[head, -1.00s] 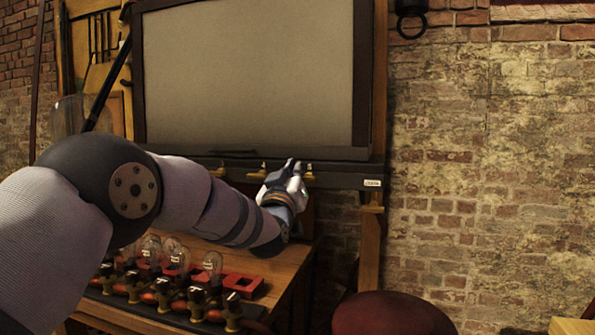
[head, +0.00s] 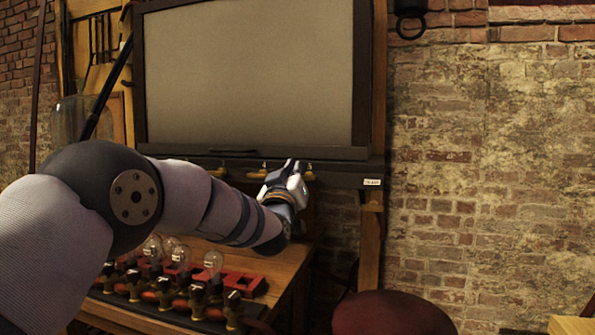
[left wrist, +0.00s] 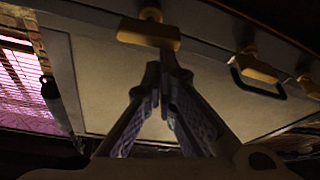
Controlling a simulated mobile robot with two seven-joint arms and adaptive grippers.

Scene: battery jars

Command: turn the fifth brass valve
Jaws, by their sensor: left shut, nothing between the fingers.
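Brass valves sit along the dark rail under the large screen in the head view. The rightmost visible one (head: 308,172) is right beside my left gripper (head: 292,166); another brass valve (head: 263,171) is to its left. In the left wrist view, my left gripper (left wrist: 165,62) is shut and empty, with its fingertips just at the underside of a brass valve handle (left wrist: 150,34). I cannot tell whether they touch it. A second brass handle (left wrist: 252,69) stands farther right. My arm hides part of the rail. My right gripper is not in view.
The framed screen (head: 250,75) stands above the rail. Below, a wooden bench (head: 265,265) carries glass bulbs (head: 213,262), red blocks and brass fittings. A small white label (head: 372,183) is at the rail's right end. A dark red round seat (head: 390,315) stands at front right.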

